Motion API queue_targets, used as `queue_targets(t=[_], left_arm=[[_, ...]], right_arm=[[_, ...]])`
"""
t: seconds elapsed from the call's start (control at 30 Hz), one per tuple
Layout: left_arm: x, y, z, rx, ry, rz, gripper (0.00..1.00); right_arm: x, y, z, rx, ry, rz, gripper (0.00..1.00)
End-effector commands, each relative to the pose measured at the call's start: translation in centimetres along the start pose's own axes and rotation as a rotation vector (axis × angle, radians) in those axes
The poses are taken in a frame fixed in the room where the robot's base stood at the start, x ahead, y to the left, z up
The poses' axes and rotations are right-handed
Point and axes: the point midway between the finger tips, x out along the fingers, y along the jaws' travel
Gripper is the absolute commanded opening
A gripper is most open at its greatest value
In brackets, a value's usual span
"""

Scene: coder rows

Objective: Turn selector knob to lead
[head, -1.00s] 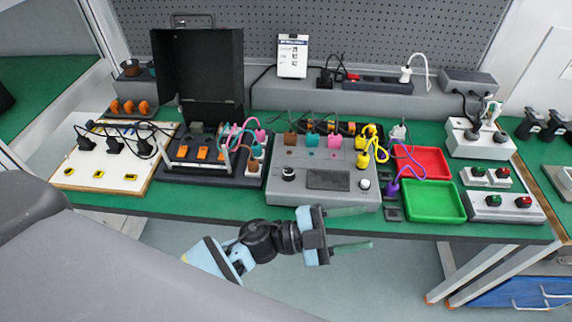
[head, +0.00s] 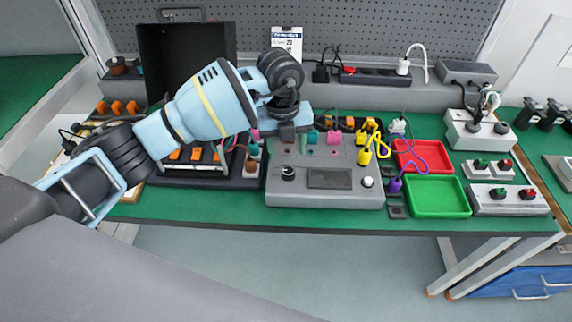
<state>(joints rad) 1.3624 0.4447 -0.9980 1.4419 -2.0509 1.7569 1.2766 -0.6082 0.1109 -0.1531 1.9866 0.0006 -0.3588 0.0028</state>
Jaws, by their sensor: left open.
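A grey tester box (head: 325,196) stands on the green bench with a dark display in its middle. A black round knob (head: 288,173) is at its left front, and a smaller white-topped knob (head: 368,182) is at its right. I cannot read any labels, so which position is lead, or which knob is the selector, does not show. My left gripper (head: 287,132) hangs over the back left of the box, behind and above the black knob. It is open, with its fingers largely hidden by its own wrist. Nothing shows between them. My right gripper is out of view.
Coloured plugs and cables (head: 372,145) stick up along the back of the box. A red tray (head: 423,153) and a green tray (head: 438,197) lie to the right. A black open case (head: 180,60) stands at the left, behind my arm. The front bench strip is clear.

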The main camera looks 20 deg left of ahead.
Motion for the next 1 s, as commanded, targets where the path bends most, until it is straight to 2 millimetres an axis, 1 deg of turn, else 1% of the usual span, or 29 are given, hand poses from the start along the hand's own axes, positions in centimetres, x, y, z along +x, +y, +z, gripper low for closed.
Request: queue_targets(t=[0.13, 0.27, 0.37, 0.6, 0.7, 0.83, 1.0], left_arm=[[-0.2, 0.3, 0.4, -0.009, -0.013, 0.016, 0.52], [0.2, 0.2, 0.3, -0.008, -0.011, 0.014, 0.52], [1.2, 0.2, 0.3, -0.009, -0.009, 0.014, 0.52], [5.0, 0.2, 0.2, -0.006, -0.007, 0.013, 0.52], [6.2, 0.2, 0.3, -0.006, -0.009, 0.012, 0.52], [7.2, 0.3, 0.3, -0.007, -0.009, 0.012, 0.52], [7.6, 0.2, 0.3, -0.006, -0.01, 0.01, 0.52]], right_arm=[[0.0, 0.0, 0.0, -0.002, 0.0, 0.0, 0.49], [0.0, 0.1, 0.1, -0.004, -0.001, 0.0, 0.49], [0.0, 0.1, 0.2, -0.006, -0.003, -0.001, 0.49], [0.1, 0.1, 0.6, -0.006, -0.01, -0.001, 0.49], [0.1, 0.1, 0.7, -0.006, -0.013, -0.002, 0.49], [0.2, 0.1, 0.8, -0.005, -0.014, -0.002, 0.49], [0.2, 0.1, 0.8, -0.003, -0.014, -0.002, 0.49]])
